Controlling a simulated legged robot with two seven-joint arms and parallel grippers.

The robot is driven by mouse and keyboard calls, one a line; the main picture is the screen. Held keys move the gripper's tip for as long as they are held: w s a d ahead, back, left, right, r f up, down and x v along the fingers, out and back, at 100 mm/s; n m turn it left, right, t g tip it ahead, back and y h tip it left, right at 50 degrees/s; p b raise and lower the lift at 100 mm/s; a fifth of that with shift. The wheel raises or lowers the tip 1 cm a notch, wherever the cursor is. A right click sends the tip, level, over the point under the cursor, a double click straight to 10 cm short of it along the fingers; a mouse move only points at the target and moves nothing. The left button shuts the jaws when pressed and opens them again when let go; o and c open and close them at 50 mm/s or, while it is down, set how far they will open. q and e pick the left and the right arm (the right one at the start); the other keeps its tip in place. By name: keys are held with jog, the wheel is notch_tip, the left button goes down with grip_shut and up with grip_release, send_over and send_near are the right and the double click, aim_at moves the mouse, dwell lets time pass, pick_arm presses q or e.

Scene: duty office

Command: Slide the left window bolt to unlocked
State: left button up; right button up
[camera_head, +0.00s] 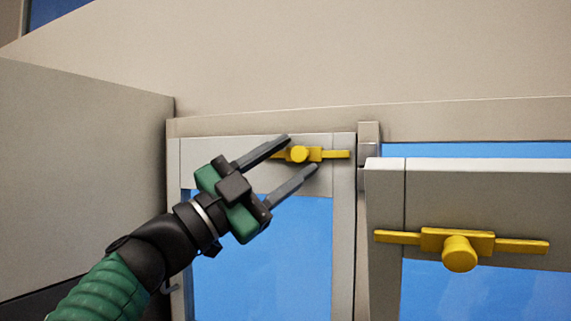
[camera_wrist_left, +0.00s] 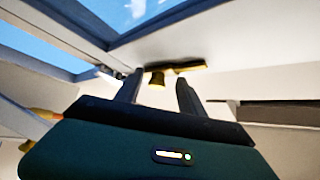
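The left window bolt (camera_head: 299,154) is yellow, with a round knob and a flat bar, on the top rail of the left window (camera_head: 262,255). My left gripper (camera_head: 302,155) is open, its two dark fingers pointing at the bolt. In the head view the knob appears between the fingertips, and the upper finger covers part of the bar's left side. In the left wrist view the yellow bolt (camera_wrist_left: 157,80) shows beyond and between the open fingers (camera_wrist_left: 158,88). I cannot tell whether a finger touches the knob. My right gripper is in neither view.
A second yellow bolt (camera_head: 459,247) sits on the right window sash (camera_head: 480,180), which stands nearer to me. A grey post (camera_head: 368,135) separates the windows. A grey panel (camera_head: 80,170) stands at the left. The wall (camera_head: 300,60) above is bare.

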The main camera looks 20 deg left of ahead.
pick_arm(q)
jog(key=b+v, duration=0.9)
jog(key=v, duration=0.8)
jog(key=shift+a+b, duration=0.2)
jog(key=shift+b, duration=0.1)
jog(key=shift+w+d, duration=0.15)
jog(key=shift+d, duration=0.15)
